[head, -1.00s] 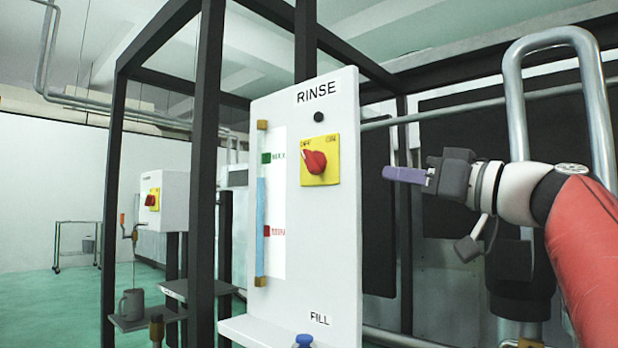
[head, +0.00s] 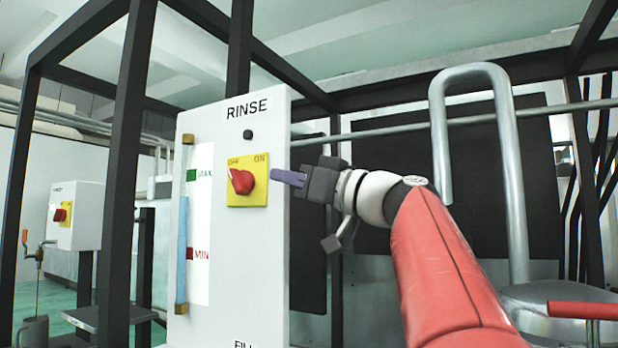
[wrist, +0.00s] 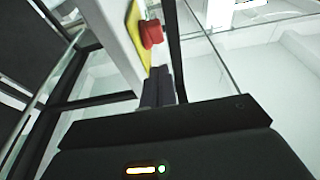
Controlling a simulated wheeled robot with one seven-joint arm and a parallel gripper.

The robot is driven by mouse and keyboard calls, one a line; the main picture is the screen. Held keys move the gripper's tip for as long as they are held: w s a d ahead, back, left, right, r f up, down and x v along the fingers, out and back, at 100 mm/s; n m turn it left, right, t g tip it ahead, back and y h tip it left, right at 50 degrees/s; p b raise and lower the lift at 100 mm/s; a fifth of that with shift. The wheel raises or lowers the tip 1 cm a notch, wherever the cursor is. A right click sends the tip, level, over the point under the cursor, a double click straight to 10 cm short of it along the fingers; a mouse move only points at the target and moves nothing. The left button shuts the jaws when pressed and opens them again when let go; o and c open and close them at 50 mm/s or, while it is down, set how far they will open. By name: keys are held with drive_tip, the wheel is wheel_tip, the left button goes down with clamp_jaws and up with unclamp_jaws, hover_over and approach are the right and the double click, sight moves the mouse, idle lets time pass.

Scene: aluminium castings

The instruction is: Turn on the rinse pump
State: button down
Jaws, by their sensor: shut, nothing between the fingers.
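The rinse panel (head: 225,290) is a white upright board marked RINSE. On it, a red rotary knob (head: 242,182) sits on a yellow plate (head: 247,200) marked OFF and ON. The knob's pointer leans up and left, toward OFF. My gripper (head: 274,176) is shut and empty, its purple fingers pointing left at the panel. In the head view the fingertips are close to the right of the yellow plate; I cannot tell the exact gap. The wrist view shows the red knob (wrist: 151,34) just beyond the dark shut fingers (wrist: 158,75), apparently apart from them.
A sight gauge (head: 183,235) with MAX and MIN marks stands left of the knob. A small black button or lamp (head: 248,134) is above it. Dark frame posts (head: 127,180) stand left. A second panel (head: 82,225) with a red knob is farther left. A grey pipe (head: 515,190) rises right.

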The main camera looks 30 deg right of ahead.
sight(255, 200)
drive_tip(key=w+a, duration=0.2)
drive_tip(key=w, duration=0.1)
drive_tip(key=w+a, duration=0.1)
drive_tip(key=shift+w+f, duration=0.2)
drive_tip(key=shift+f, duration=0.2)
drive_tip(key=shift+w+a+f, duration=0.2)
drive_tip(key=shift+w+f, duration=0.05)
drive_tip(key=shift+w, duration=0.1)
drive_tip(key=shift+w+f+b, duration=0.15)
drive_tip(key=shift+f+b, duration=0.6)
drive_tip(key=shift+b, duration=0.35)
drive_tip(key=shift+w+a+f+b, duration=0.25)
drive_tip(key=shift+f+b, duration=0.15)
drive_tip(key=shift+b, duration=0.25)
drive_tip(key=shift+r, duration=0.2)
